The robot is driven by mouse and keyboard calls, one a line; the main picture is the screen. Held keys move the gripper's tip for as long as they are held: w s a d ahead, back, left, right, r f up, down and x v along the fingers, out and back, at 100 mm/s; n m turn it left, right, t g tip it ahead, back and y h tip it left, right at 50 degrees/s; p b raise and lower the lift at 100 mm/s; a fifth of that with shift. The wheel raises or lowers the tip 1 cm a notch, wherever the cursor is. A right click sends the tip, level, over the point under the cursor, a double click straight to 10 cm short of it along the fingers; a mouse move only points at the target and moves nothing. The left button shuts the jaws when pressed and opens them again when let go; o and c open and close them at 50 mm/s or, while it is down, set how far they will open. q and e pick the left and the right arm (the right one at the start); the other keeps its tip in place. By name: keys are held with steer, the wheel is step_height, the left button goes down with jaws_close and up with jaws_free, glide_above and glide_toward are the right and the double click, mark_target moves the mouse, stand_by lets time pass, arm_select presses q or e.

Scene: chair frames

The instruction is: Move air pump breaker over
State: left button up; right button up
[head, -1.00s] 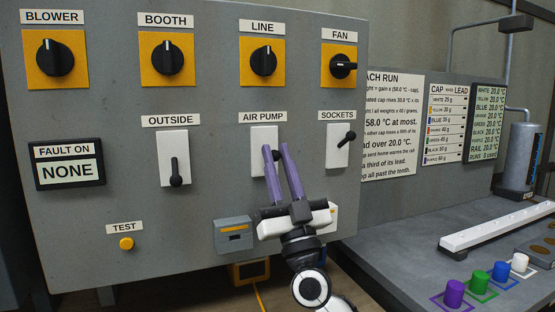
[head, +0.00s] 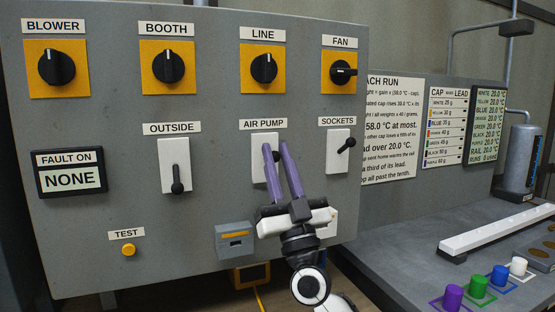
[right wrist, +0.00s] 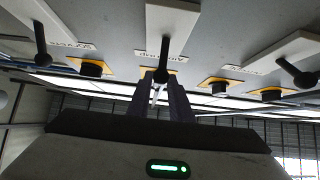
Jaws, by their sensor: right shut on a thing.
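The air pump breaker is a white plate (head: 264,141) under the AIR PUMP label on the grey panel. Its black lever (right wrist: 165,68) shows in the right wrist view, between the finger ends. My right gripper (head: 280,150) has its purple fingers up against this breaker and is shut on the lever. In the head view the fingers hide the lever, so I cannot tell its position there. My left gripper is not in view.
The OUTSIDE breaker (head: 175,165), lever down, is to the left. The SOCKETS breaker (head: 338,150), lever tilted up right, is to the right. Rotary knobs sit above. The fault display (head: 71,172) reads NONE. A bench (head: 400,262) with coloured caps stands at right.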

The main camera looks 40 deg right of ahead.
steer(key=shift+w+d+r+h, duration=0.1)
steer(key=shift+w+r+h, duration=0.05)
steer(key=shift+r, duration=0.3)
steer(key=shift+w+r+h, duration=0.1)
steer(key=shift+r+h, duration=0.05)
steer(key=shift+r, duration=0.35)
steer(key=shift+w+r, duration=0.15)
steer(key=o, duration=0.9)
steer(key=shift+c, duration=0.2)
